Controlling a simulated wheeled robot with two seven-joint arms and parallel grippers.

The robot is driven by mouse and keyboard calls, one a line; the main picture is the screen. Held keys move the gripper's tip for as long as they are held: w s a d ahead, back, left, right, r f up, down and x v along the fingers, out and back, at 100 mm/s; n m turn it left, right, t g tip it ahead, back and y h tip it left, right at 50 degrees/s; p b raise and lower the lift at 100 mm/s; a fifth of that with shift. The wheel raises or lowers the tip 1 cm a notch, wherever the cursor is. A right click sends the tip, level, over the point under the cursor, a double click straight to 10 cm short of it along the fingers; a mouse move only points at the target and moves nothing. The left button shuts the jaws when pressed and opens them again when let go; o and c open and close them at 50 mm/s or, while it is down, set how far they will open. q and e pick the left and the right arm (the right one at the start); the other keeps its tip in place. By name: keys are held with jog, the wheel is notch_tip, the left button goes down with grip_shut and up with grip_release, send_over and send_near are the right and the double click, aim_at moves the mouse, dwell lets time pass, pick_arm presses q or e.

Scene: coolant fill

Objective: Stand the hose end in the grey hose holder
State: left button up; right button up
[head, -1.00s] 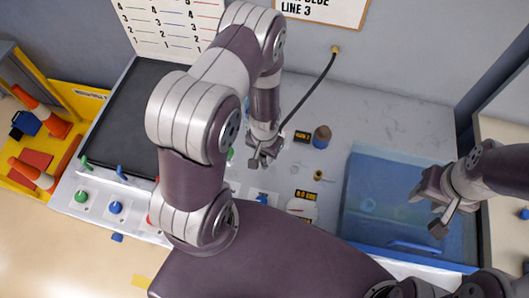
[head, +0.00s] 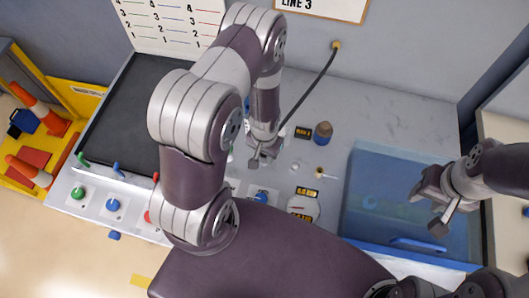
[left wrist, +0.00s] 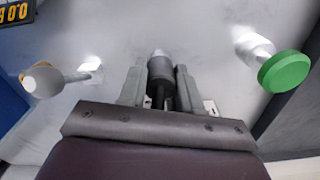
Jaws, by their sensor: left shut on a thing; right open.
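The black hose (head: 312,92) runs from a brass-coloured fitting on the back wall down to my left gripper (head: 262,157). My left gripper is shut on the hose end, a dark cylinder with a pale tip (left wrist: 160,72) between the fingers in the left wrist view. The tip points away from my wrist, over the pale bench. My left arm hides part of the bench in the head view. I cannot pick out the grey hose holder with certainty. My right gripper (head: 434,203) is open and empty over the blue bin.
A green knob (left wrist: 284,71) and a grey-capped stem (left wrist: 42,80) stand on either side of the held end. A brown-topped container (head: 323,133) and a small display (head: 307,195) sit right of my left gripper. The translucent blue bin (head: 365,180) fills the right.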

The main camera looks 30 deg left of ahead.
pick_arm(q)
jog(key=shift+f, duration=0.2)
jog(key=o, duration=0.9)
jog(key=shift+r, duration=0.1)
notch_tip(320, 180, up, 13)
jog(key=shift+f+b, duration=0.2)
jog(key=shift+b, duration=0.7)
